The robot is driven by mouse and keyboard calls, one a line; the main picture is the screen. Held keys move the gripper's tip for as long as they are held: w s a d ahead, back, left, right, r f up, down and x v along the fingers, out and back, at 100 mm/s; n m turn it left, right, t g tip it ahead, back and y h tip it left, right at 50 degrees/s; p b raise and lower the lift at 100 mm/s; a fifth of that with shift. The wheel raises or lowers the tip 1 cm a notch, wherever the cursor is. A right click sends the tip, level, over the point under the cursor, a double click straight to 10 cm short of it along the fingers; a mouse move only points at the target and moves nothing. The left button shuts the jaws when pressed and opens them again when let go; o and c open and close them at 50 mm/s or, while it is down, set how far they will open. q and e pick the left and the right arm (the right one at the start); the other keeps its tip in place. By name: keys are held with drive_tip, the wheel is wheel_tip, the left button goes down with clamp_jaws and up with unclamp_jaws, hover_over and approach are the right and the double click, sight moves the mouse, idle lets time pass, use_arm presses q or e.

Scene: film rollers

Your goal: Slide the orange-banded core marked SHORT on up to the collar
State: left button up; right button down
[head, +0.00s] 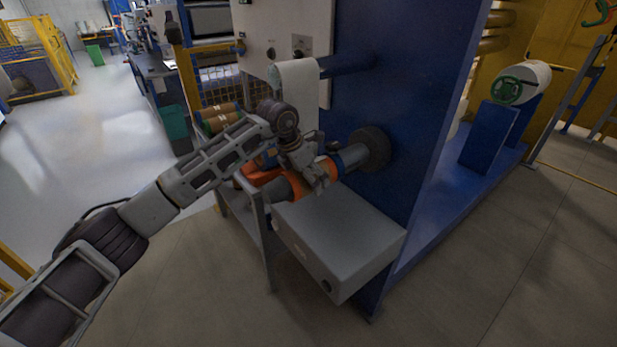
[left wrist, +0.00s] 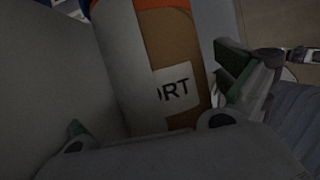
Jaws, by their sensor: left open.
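The orange-banded core (head: 296,187) appears to be around the grey shaft that juts from the blue machine; my gripper partly covers it. In the left wrist view, the core (left wrist: 184,50) is brown with an orange band at the top and a white label reading "RT", the rest cut off. My left gripper (head: 320,183) is at the core, its fingers open on either side of it in the left wrist view (left wrist: 155,105). I cannot tell whether they touch it. My right gripper is out of view.
A grey box (head: 340,240) stands just below the shaft, beside a grey stand (head: 262,235). Brown cores with coloured bands (head: 220,115) lie behind my arm. Open floor lies at front left.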

use_arm(q)
drive_tip(key=shift+v, duration=4)
drive_tip(key=shift+w+r, duration=0.1)
